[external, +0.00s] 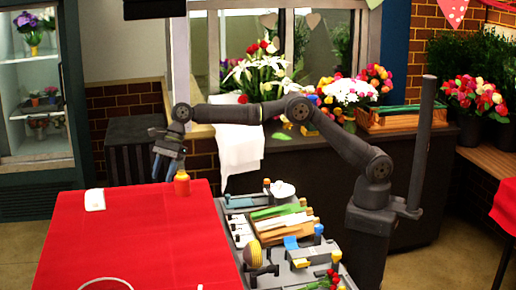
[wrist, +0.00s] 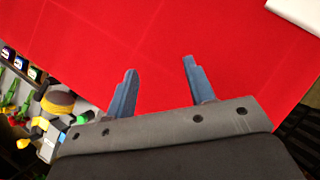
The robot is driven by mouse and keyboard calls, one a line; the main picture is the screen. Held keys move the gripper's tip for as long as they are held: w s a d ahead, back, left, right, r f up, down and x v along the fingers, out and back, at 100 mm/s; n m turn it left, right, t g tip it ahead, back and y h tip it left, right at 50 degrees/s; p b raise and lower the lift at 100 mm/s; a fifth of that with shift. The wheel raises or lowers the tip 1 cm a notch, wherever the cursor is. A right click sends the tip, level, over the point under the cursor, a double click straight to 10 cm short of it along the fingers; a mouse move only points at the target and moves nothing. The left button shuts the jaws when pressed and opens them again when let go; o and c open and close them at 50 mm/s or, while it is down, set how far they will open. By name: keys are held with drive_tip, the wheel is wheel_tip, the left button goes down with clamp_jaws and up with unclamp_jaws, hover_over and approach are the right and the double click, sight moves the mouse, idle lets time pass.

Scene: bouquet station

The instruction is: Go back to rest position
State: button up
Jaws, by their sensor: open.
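My gripper (external: 168,172) hangs above the far right part of the red table (external: 140,240), fingers pointing down. In the wrist view, its two blue-grey fingers (wrist: 160,76) stand wide apart. Only bare red cloth (wrist: 160,40) shows between them, so the gripper is open and empty.
A white item (external: 95,200) lies on the red table. Right of the table, a tool tray (external: 236,240) holds several tools, a brown-and-yellow round thing (external: 253,253) and red flowers (external: 328,281). Flower arrangements (external: 258,70) stand behind. Much of the red cloth is clear.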

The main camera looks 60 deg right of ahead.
drive_tip(key=s+a+f, duration=0.3)
drive_tip(key=a+f, duration=0.1)
drive_tip(key=a, duration=0.3)
drive_tip(key=shift+s+a+f, duration=0.15)
drive_tip(key=shift+s+f, duration=0.05)
drive_tip(key=shift+s, duration=0.05)
drive_tip(key=w+d+r+m, duration=0.1)
drive_tip(key=w+d+r, duration=0.3)
drive_tip(key=d, duration=0.5)
drive_tip(key=w+d+r+m+t, duration=0.1)
drive_tip(key=w+d+r, duration=0.2)
drive_tip(key=d, duration=0.6)
drive_tip(key=shift+w+r, duration=0.35)
drive_tip(key=shift+w, duration=0.4)
drive_tip(key=shift+a, duration=0.1)
